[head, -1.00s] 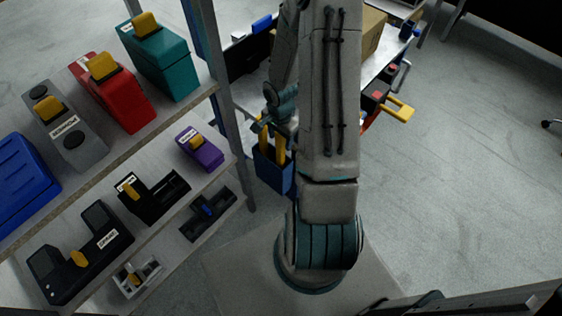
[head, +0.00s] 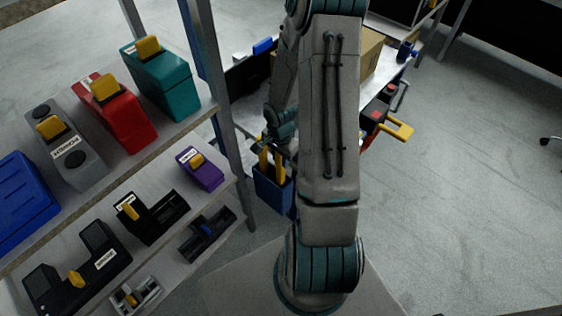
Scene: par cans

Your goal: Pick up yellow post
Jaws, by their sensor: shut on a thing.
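Yellow posts (head: 279,166) stand in a blue bin (head: 268,192) on the floor, between the shelf and the workbench. My gripper (head: 266,147) is over the bin, at the upper ends of the posts. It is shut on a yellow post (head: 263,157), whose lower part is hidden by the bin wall. My arm covers the right side of the bin and part of the gripper, so the fingers show only small and partly.
A shelf at left holds red (head: 122,115), teal (head: 165,85), grey (head: 70,150) and purple (head: 201,169) cases. Its metal upright (head: 222,110) stands close to the bin. A workbench with a cardboard box (head: 368,52) is behind my arm. Floor at right (head: 470,200) is clear.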

